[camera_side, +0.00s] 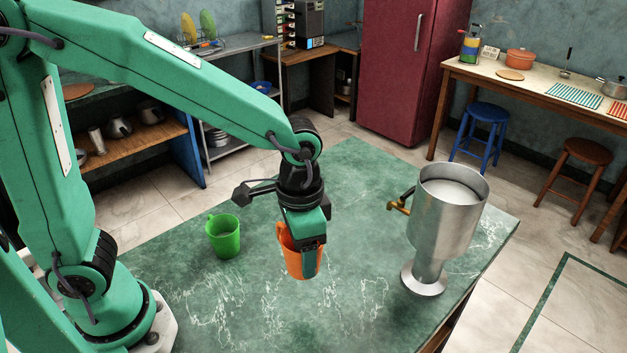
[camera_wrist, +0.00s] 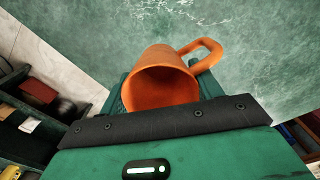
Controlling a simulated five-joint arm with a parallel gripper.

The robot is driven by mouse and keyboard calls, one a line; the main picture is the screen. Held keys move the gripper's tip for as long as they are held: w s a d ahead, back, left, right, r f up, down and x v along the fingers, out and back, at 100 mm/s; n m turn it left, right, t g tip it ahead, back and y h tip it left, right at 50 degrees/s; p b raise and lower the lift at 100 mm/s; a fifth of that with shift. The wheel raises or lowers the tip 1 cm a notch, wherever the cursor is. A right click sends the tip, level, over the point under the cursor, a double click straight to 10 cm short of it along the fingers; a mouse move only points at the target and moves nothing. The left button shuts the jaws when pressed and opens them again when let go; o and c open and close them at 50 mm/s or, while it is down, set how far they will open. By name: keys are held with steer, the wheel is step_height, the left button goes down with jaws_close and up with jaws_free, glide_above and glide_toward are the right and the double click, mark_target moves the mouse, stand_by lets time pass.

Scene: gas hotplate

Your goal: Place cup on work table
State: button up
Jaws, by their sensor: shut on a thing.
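An orange cup (camera_side: 289,262) is held in my gripper (camera_side: 309,262) over the green marbled work table (camera_side: 190,290). The jaws are shut on the cup, and a finger covers part of its side in the side view. In the wrist view the orange cup (camera_wrist: 165,85) shows its open mouth, with its handle at the upper right. The work table (camera_wrist: 250,50) fills the background there. I cannot tell whether the cup's base touches the table or hangs a little above it.
A green cup (camera_side: 224,237) stands on the table left of my gripper. A tall metal dispenser (camera_side: 443,225) with a brass tap stands at the table's right side. The table's front middle is clear. A red fridge (camera_side: 410,75) and stools are farther back.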

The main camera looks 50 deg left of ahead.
steer(key=shift+s+d, duration=0.1)
steer(key=shift+s, duration=0.05)
steer(key=shift+f, duration=0.1)
steer(key=w+a+f, duration=0.2)
steer(key=a, duration=0.1)
steer(key=w+a+f, duration=0.2)
steer(key=w+a, duration=0.1)
steer(key=w+a+f, duration=0.2)
steer(key=w+f, duration=0.1)
steer(key=shift+a, duration=0.4)
steer(key=shift+s+f, duration=0.1)
steer(key=shift+f, duration=1.85)
steer(key=shift+f, duration=0.15)
steer(key=o, duration=1)
steer(key=shift+r, duration=0.2)
